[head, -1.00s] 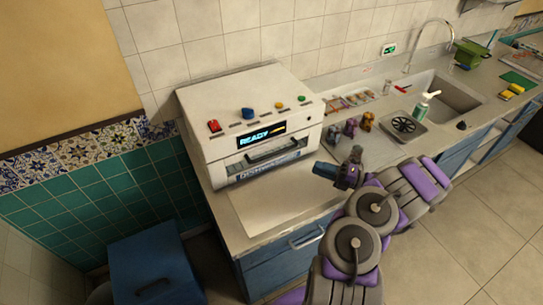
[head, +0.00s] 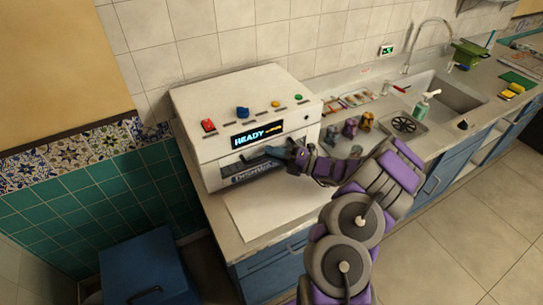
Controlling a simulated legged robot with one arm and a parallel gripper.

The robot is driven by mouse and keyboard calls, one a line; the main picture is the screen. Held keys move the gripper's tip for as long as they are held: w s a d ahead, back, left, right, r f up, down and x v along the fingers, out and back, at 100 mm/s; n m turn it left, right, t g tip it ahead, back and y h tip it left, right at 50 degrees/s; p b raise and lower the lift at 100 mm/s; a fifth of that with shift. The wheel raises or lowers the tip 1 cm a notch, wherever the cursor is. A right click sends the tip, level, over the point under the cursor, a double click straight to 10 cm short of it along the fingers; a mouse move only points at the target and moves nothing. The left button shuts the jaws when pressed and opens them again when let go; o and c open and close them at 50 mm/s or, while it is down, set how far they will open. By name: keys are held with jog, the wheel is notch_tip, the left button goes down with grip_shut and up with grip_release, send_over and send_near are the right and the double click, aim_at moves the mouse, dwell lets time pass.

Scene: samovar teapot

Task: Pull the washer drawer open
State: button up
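The washer (head: 242,100) is a white box on the counter at the left, with a lit display reading READY (head: 258,134) on its front. Its drawer (head: 255,171) is below the display, with a dark bar handle (head: 256,158) across it. The drawer looks shut. My gripper (head: 276,151) is at the right end of the handle, over the drawer front. The gripper covers part of the handle. Its fingers are too small and dark to tell whether they are open or closed around the bar.
Small figures (head: 350,128), a drain strainer (head: 404,124), a soap bottle (head: 423,103) and a sink (head: 450,97) are to the right. A blue bin (head: 150,265) stands on the floor at the lower left.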

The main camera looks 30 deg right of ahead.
jog(key=shift+w+a, duration=0.2)
jog(key=shift+a, duration=0.1)
jog(key=shift+a, duration=0.1)
jog(key=shift+c, duration=0.4)
grip_shut()
